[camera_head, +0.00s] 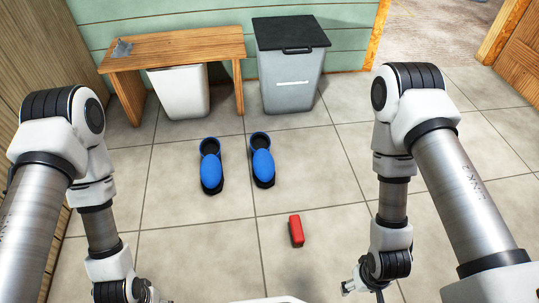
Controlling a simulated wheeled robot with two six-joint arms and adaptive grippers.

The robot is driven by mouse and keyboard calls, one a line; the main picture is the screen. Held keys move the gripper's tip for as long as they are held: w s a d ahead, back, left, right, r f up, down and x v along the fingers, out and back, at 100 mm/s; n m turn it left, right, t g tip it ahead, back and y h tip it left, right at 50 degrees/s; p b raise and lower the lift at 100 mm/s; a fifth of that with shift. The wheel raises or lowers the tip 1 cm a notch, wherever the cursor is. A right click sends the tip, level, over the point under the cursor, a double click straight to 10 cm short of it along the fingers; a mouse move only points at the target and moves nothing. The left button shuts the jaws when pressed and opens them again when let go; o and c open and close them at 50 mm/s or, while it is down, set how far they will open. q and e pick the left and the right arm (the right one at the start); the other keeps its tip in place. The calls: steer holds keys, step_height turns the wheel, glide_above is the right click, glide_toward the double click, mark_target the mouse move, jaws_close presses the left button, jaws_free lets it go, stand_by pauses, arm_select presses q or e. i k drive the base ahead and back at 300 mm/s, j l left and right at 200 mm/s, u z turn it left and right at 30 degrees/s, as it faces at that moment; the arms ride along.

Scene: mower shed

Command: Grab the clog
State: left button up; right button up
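Two blue clogs with dark soles stand side by side on the tiled floor in the head view. The left clog (211,171) and the right clog (262,165) have their toes toward me. My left gripper (150,294) shows only in part at the bottom edge, nearer to me than the clogs. My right gripper (352,287) is at the lower right, partly hidden by its wrist, and apart from both clogs. I cannot tell whether either gripper is open or shut.
A red block (296,231) lies on the floor in front of the clogs. Behind them stand a wooden bench (190,44), a white bin (180,92) under it, and a grey bin with a black lid (290,80). The floor around the clogs is clear.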

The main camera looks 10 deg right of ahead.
mark_target(264, 173)
steer(key=i+l+z, duration=0.2)
steer(key=i+l, duration=0.15)
steer(key=l, duration=0.15)
steer(key=i+l+z, duration=0.2)
steer(key=i+l, duration=0.2)
steer(key=l, duration=0.05)
